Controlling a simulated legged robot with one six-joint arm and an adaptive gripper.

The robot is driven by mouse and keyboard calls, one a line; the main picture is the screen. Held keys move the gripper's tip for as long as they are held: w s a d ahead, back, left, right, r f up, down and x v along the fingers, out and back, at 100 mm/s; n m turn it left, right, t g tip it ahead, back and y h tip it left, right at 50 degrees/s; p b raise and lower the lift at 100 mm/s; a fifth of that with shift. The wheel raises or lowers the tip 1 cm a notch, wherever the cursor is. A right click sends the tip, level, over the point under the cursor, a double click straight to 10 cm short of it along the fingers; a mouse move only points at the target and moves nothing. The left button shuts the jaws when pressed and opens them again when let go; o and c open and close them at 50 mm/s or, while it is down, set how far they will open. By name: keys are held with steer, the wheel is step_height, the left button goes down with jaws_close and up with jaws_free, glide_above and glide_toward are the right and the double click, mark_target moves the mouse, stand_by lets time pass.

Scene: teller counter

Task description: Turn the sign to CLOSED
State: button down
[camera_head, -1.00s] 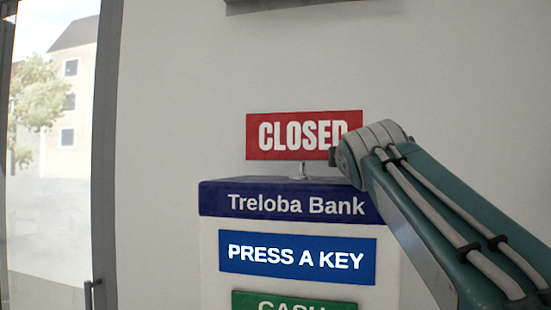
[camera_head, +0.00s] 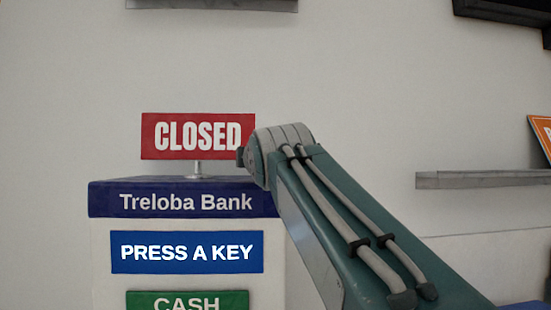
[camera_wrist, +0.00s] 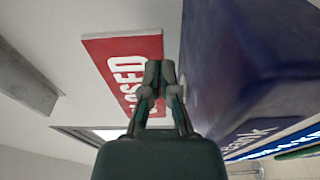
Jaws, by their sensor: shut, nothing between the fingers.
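The red sign (camera_head: 197,136) stands on a short post (camera_head: 195,168) on top of the Treloba Bank machine (camera_head: 185,200). Its face toward the head camera reads CLOSED in white letters. In the wrist view the sign (camera_wrist: 105,55) appears turned sideways, and part of its CLOSED lettering is covered by my fingers. My gripper (camera_wrist: 160,70) is shut and empty, close in front of the sign in that view; I cannot tell whether it touches. In the head view my arm comes from the lower right and ends at the sign's right edge; the fingers are hidden there.
The machine has a blue PRESS A KEY panel (camera_head: 187,252) and a green CASH panel (camera_head: 187,300). A grey wall shelf (camera_head: 480,180) and part of an orange sign (camera_head: 543,135) are at the right.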

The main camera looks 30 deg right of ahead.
steer(key=s+d, duration=0.1)
steer(key=d, duration=0.1)
steer(key=shift+s+d, duration=0.35)
steer(key=shift+s, duration=0.05)
steer(key=shift+s+d, duration=0.5)
steer(key=shift+s, duration=0.3)
steer(key=shift+s+d, duration=0.25)
steer(key=shift+d, duration=0.25)
steer(key=shift+s+d, duration=0.2)
steer(key=shift+d, duration=0.25)
